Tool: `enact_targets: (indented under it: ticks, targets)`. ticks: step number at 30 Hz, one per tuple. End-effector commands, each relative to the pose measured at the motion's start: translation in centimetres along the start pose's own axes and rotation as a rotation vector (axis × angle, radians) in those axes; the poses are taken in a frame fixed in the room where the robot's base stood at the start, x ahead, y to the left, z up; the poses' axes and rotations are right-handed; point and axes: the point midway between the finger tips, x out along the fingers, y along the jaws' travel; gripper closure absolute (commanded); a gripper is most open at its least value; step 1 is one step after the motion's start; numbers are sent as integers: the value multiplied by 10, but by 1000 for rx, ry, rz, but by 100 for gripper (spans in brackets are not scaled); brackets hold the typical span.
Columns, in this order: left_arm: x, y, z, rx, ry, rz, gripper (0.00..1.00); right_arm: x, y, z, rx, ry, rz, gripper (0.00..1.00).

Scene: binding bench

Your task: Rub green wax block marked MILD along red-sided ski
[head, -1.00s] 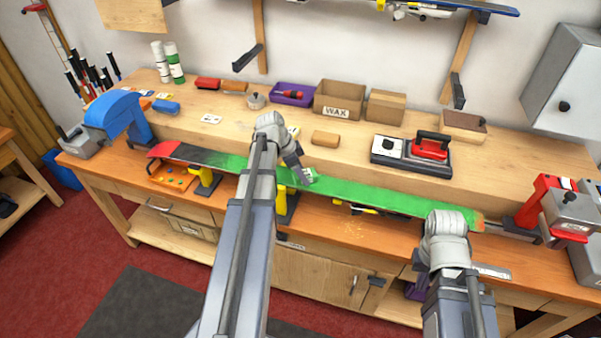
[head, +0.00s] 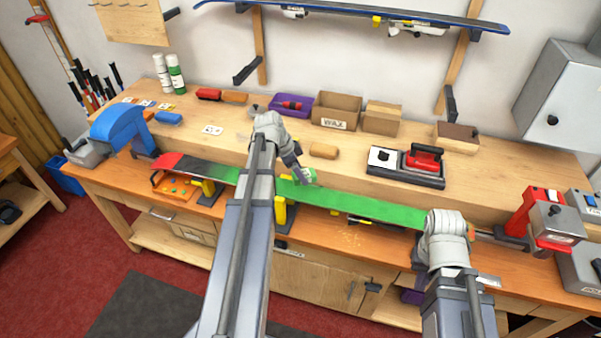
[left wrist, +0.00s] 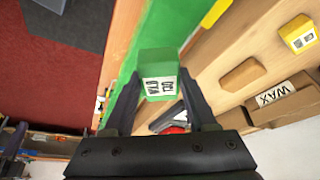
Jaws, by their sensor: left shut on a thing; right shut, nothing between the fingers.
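The ski (head: 365,207) lies along the front of the bench, base up, with a green top face and a red tip (head: 168,160) at the left. My left gripper (head: 301,169) is shut on the green wax block (head: 306,177), over the ski's middle. In the left wrist view, the block (left wrist: 158,62) sits between the fingers, its white label facing the camera, with the green ski (left wrist: 160,25) beyond. I cannot tell whether the block touches the ski. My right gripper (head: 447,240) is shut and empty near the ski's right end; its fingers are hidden.
Yellow-topped supports (head: 280,213) stand under the ski. Behind the ski are a cork-coloured block (head: 323,151), a red iron (head: 425,158) and a WAX box (head: 337,110).

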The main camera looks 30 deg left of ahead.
Motion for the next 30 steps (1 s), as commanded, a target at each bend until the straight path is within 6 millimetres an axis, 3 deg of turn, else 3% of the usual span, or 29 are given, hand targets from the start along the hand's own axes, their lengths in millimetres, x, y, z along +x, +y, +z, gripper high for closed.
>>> enact_targets:
  ticks: [15, 30]
  targets:
    - [-29, 0, -12, 0, 0, 0, 88, -32, 3, 2, 0, 0, 0, 100]
    - [-28, 0, -12, 0, 0, 0, 88, -30, 3, 2, 0, 0, 0, 100]
